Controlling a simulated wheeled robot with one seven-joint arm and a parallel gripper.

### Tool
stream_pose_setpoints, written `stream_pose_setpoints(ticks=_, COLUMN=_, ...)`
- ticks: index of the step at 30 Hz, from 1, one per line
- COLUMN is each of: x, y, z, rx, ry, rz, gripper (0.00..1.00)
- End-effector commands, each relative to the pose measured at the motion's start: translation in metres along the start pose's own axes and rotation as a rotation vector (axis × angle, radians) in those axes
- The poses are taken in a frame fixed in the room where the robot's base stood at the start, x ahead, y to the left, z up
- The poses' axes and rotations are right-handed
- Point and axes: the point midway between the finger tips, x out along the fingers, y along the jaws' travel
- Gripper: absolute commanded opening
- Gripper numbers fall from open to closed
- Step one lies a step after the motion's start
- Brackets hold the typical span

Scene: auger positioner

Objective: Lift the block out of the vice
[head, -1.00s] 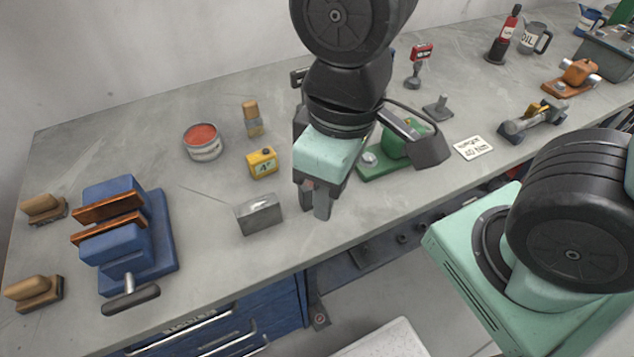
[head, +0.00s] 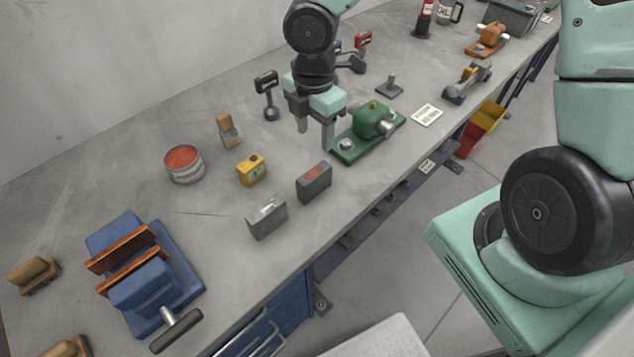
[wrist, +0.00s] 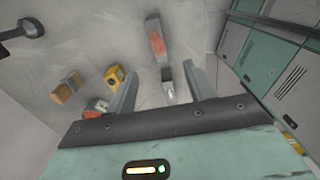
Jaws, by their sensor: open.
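The blue vice (head: 150,285) stands at the left of the bench, with two brown jaw plates and a grey handle. I see no block in the gap between the plates. Two grey blocks stand apart on the bench: a darker block with a reddish top patch (head: 314,183) and a plain grey block (head: 266,219). Which one the task means I cannot tell. My gripper (head: 315,139) is open and empty, above and behind the red-patched block. The wrist view shows my spread fingers (wrist: 160,70), the red-patched block (wrist: 156,42) and the grey block (wrist: 167,84).
A green machine (head: 370,125) is close right of my gripper. Brushes (head: 34,274) lie left of the vice. Bench between vice and blocks is clear.

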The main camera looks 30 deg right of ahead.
Motion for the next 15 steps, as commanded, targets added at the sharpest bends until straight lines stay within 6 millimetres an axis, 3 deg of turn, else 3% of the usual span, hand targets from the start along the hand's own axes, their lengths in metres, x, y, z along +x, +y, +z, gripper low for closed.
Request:
stream_pose_setpoints(ticks=5, x=0.026, y=0.0, z=0.0, rx=-0.015, ry=0.004, rz=-0.003, gripper=0.53)
stream_pose_setpoints(ticks=15, x=0.096, y=0.001, z=0.0, rx=-0.013, ry=0.002, rz=-0.002, gripper=0.53)
